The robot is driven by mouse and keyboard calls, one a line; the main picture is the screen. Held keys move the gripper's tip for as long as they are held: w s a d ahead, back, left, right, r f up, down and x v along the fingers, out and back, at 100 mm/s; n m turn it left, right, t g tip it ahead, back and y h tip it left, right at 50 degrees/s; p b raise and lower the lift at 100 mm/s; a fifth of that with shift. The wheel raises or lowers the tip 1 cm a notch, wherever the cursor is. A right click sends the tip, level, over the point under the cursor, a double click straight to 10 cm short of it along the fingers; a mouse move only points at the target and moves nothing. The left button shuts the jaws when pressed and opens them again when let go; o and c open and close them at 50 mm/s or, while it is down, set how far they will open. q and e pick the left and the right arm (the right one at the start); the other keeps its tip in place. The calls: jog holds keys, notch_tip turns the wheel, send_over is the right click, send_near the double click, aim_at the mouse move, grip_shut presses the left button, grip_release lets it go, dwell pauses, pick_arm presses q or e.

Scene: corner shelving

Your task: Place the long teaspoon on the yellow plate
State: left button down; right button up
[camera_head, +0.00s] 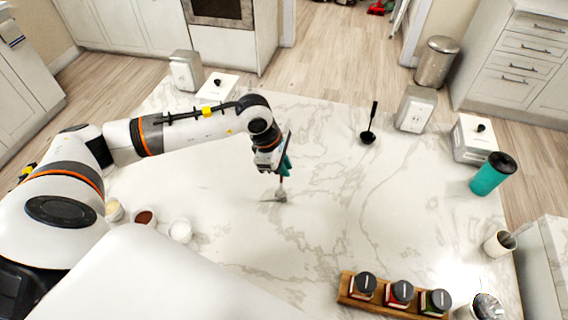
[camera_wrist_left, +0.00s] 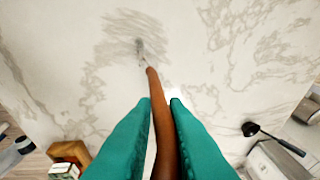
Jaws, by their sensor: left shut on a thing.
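My left gripper (camera_head: 284,168) is over the middle of the marble counter. In the left wrist view its teal fingers (camera_wrist_left: 162,103) are shut on a brown-handled utensil (camera_wrist_left: 157,90), one finger on each side of the handle. The utensil's pale, greyish end (camera_head: 280,195) points down, at or just above the counter; I cannot tell whether it touches. What kind of utensil it is does not show clearly. I see no yellow plate and no clear long teaspoon in either view. My right gripper is not in view.
A black ladle (camera_head: 369,136) lies on the counter (camera_head: 330,215) to the right. A wooden rack (camera_head: 390,309) with jars stands at the front, a teal cup (camera_head: 491,175) at the right. Small bowls (camera_head: 180,230) are at the left. The counter's middle is mostly clear.

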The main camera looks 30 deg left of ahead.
pick_arm(q)
jog(key=shift+f, duration=0.2)
jog(key=c, duration=1.4)
grip_release()
jog(key=shift+r, duration=0.1)
jog(key=shift+c, duration=0.2)
